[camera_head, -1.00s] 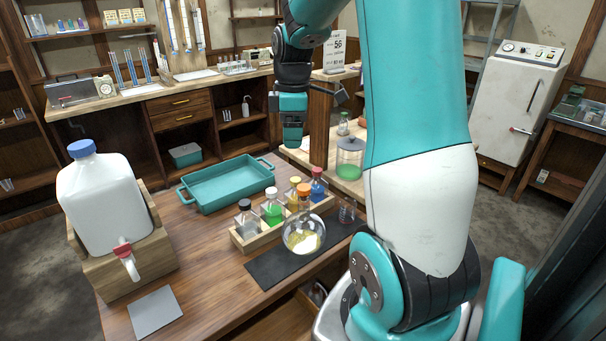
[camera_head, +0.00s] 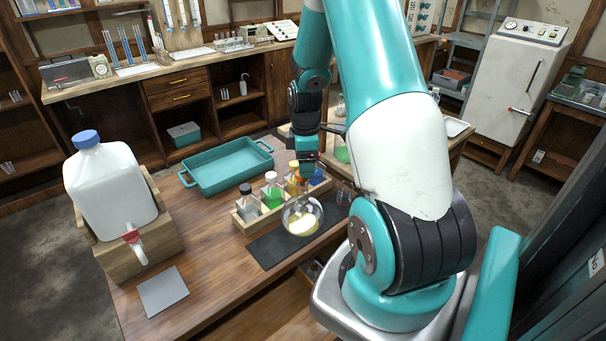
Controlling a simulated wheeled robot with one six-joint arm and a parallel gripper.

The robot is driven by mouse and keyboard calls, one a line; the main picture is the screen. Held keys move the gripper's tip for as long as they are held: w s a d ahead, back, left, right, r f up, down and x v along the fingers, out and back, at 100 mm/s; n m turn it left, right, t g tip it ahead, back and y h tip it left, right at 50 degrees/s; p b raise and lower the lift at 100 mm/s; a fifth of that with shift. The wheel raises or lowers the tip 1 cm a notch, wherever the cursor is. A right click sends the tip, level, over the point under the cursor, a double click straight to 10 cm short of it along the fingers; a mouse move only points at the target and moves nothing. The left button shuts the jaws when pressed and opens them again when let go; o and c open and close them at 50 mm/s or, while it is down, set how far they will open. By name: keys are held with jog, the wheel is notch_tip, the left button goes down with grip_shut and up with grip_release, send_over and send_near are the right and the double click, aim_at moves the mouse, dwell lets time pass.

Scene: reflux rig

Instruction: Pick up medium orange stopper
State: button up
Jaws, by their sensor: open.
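My gripper (camera_head: 308,162) is open and hangs pointing down just above and behind the stopper, close to the bottle tops. Nothing shows between its fingers, but the fingertips are too small and dark to see clearly. I cannot tell whether it touches anything.
A wooden rack (camera_head: 247,222) holds several capped bottles, including a green one (camera_head: 271,194), beside the flask. A dark mat (camera_head: 270,250) lies under the flask. A teal tray (camera_head: 228,172) and a white jug (camera_head: 108,190) stand further left. Bare tabletop (camera_head: 200,235) lies between them.

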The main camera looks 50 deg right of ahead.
jog(key=f, duration=0.2)
jog(key=f+p, duration=0.1)
jog(key=f, duration=0.1)
jog(key=shift+a, duration=0.25)
jog(key=c, duration=1)
notch_tip(320, 180, up, 20)
jog(key=b, duration=0.3)
jog(key=shift+b, duration=0.3)
